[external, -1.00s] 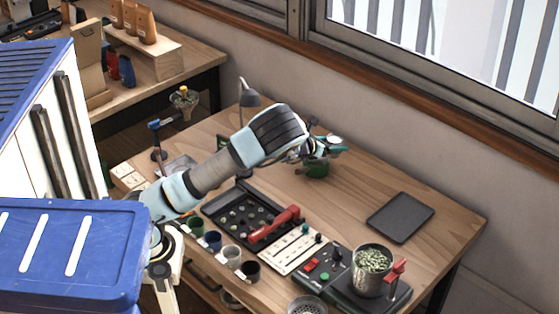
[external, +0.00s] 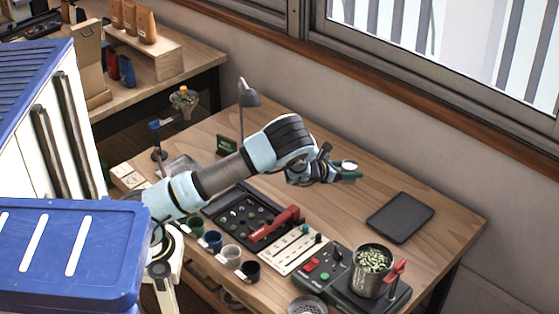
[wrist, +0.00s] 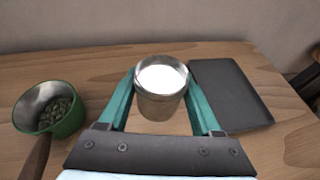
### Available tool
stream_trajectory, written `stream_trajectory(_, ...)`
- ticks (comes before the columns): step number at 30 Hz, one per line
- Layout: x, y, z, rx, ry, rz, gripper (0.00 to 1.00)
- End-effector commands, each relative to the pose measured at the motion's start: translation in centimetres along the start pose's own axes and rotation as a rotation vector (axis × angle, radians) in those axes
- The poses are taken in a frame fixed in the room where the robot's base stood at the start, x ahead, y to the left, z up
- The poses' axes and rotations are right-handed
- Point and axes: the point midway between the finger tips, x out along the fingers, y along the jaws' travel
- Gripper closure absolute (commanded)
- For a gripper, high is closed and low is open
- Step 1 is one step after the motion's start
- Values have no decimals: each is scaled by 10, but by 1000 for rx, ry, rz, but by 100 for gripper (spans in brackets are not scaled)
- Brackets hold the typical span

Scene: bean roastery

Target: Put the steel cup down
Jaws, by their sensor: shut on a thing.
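The steel cup (wrist: 160,106) is upright between the two teal fingers of my gripper (wrist: 161,100) in the wrist view. Its inside looks bright white. In the external view only a small part of the cup (external: 349,166) shows at the end of my gripper (external: 346,174), over the back part of the table. My gripper is shut on the cup. The cup's base is hidden, so I cannot tell whether it touches the wood.
A dark flat tray (external: 400,217) lies to the right, also in the wrist view (wrist: 232,90). Bare wood surrounds them. A steel pot of green beans (external: 369,283) stands at the front right.

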Motion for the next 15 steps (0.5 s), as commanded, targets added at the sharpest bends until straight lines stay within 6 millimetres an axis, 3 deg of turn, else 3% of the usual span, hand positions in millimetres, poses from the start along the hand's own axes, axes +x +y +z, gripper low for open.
stream_trajectory(6, 14, 1, -35, 0, 2, 0, 95)
stream_trajectory(15, 27, 1, -68, -2, 3, 0, 95)
